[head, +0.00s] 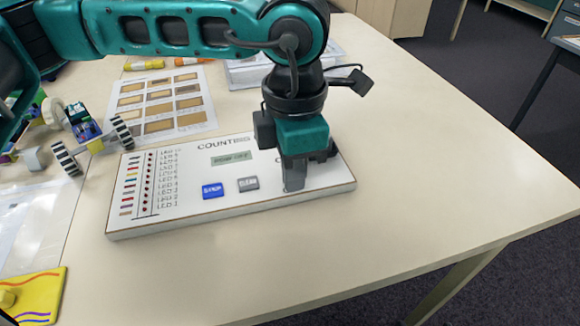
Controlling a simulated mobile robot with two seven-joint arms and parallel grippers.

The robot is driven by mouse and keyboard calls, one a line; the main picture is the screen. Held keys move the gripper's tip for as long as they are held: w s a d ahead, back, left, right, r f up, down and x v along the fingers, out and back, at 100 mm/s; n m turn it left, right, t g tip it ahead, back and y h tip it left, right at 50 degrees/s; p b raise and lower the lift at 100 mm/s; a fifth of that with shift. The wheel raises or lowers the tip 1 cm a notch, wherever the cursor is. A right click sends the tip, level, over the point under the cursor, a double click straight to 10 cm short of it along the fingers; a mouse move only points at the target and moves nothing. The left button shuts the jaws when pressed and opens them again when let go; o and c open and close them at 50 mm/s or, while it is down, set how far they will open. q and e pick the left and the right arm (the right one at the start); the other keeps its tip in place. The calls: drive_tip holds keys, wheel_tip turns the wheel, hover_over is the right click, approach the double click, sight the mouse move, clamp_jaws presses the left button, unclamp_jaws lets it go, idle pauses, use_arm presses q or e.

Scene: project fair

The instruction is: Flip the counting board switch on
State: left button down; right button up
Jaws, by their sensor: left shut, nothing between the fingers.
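The counting board (240,199) is a flat white panel lying on the table. It has a column of LED labels on its left, a small display (231,158), a blue button (212,190) and a grey button (248,184). My left gripper (293,184) is shut and empty, pointing down over the board's right part, with its fingertips at or just above the surface. The switch is not visible; the gripper covers much of that right part, where a printed label is partly hidden. My right gripper is not in view.
A sheet of tan sample swatches (160,102) lies behind the board. Markers (144,65), a small wheeled model (87,130) and a yellow piece (38,297) lie to the left. White papers (245,72) lie behind my arm. The table (430,170) is clear to the right and front.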

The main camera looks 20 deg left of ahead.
use_arm(q)
drive_tip(key=shift+f+b, duration=0.35)
drive_tip(key=shift+f, duration=0.1)
drive_tip(key=shift+w+a, duration=0.35)
drive_tip(key=shift+w, duration=0.2)
drive_tip(key=shift+w+a, duration=0.15)
drive_tip(key=shift+w, duration=0.1)
wheel_tip(320, 180, up, 7)
drive_tip(key=p, duration=0.3)
drive_tip(key=shift+s, duration=0.25)
idle(0.5)
